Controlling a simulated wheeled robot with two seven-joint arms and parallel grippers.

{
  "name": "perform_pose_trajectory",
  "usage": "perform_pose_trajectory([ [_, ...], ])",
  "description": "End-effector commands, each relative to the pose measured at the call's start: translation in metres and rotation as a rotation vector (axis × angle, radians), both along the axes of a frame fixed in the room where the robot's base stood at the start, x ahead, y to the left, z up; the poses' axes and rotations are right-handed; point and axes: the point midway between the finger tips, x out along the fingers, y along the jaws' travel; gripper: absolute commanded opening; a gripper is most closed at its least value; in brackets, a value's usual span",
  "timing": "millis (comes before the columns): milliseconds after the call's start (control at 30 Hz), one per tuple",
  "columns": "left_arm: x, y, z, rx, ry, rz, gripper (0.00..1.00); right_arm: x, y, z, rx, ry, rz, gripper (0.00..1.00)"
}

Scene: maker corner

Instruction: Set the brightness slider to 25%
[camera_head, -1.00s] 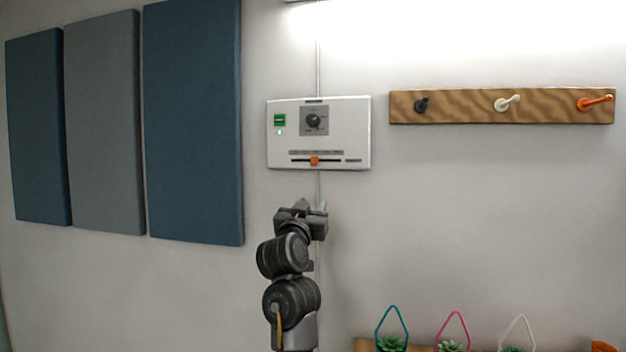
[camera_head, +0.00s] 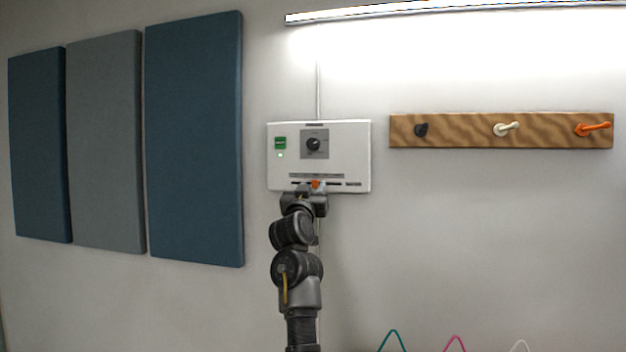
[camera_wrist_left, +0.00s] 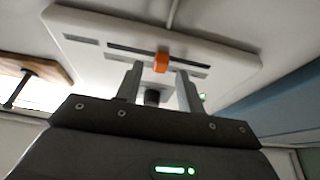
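The white control panel (camera_head: 345,165) hangs on the wall, with a green button (camera_head: 280,143) at its left and a dark dial (camera_head: 313,144) in the middle. The orange slider knob (camera_head: 315,184) sits near the middle of its dark slot along the panel's lower edge. My left gripper (camera_head: 310,190) is just below the knob. In the left wrist view its two fingers (camera_wrist_left: 160,88) stand apart, and the orange knob (camera_wrist_left: 161,62) shows between and just beyond their tips. Whether a finger touches the knob I cannot tell. My right gripper is not in view.
A wooden rail (camera_head: 465,131) with three pegs is right of the panel. Blue and grey wall panels (camera_head: 195,140) are at the left. A lit lamp strip (camera_head: 450,10) runs above.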

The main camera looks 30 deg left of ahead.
Motion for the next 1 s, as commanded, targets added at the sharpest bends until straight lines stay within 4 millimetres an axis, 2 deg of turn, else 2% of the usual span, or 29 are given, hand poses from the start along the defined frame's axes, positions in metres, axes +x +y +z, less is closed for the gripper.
perform_pose_trajectory([
  [167,0.0116,0.0034,0.0059,0.002,0.001,-0.001,0.38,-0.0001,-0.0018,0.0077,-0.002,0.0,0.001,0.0],
  [467,0.0128,0.0043,0.0053,0.001,-0.001,-0.001,0.38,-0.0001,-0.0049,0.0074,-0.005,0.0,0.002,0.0],
  [767,0.0128,0.0043,0.0051,0.0,0.0,-0.001,0.0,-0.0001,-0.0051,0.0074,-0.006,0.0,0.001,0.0],
  [1000,0.013,0.004,0.0051,0.0,0.0,-0.001,0.0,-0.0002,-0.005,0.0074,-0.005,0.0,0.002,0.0],
])
